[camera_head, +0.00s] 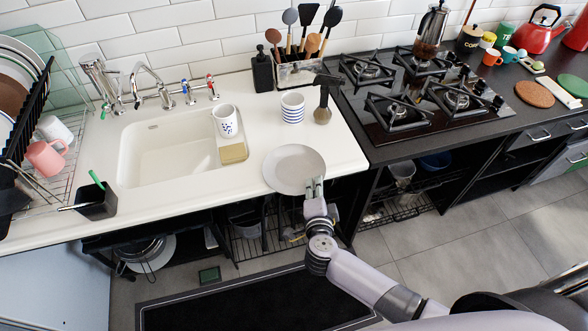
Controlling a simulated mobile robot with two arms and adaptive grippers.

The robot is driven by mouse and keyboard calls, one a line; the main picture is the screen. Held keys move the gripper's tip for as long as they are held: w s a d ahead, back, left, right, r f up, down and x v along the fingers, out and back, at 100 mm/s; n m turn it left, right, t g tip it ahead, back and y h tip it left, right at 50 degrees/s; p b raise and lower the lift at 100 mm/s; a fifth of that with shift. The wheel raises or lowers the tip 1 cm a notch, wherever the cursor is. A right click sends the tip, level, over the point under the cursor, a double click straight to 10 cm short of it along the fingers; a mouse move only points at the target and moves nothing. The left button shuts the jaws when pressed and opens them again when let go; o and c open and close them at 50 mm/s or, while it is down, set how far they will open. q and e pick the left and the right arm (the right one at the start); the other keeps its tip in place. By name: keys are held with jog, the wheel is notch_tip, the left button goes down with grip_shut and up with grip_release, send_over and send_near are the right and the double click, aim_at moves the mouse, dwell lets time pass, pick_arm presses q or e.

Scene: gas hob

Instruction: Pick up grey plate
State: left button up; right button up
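The grey plate (291,166) lies on the white counter to the right of the sink, with its near rim at or slightly over the counter's front edge. It looks flat and empty. My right gripper (315,187) is at the plate's near right rim, its fingers pointing away from me toward the counter. The fingertips overlap the rim in the picture. I cannot tell whether they touch it or how far apart they are. My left gripper is not in view.
A striped cup (292,108) stands behind the plate. A dotted cup (226,121) and a sponge (234,152) are at the sink's right side. A dish rack (50,165) stands at left.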

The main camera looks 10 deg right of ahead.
grip_shut()
dwell(0.5)
jog(key=shift+r, duration=0.1)
notch_tip(320, 180, up, 20)
jog(key=p, duration=0.3)
dwell(0.9)
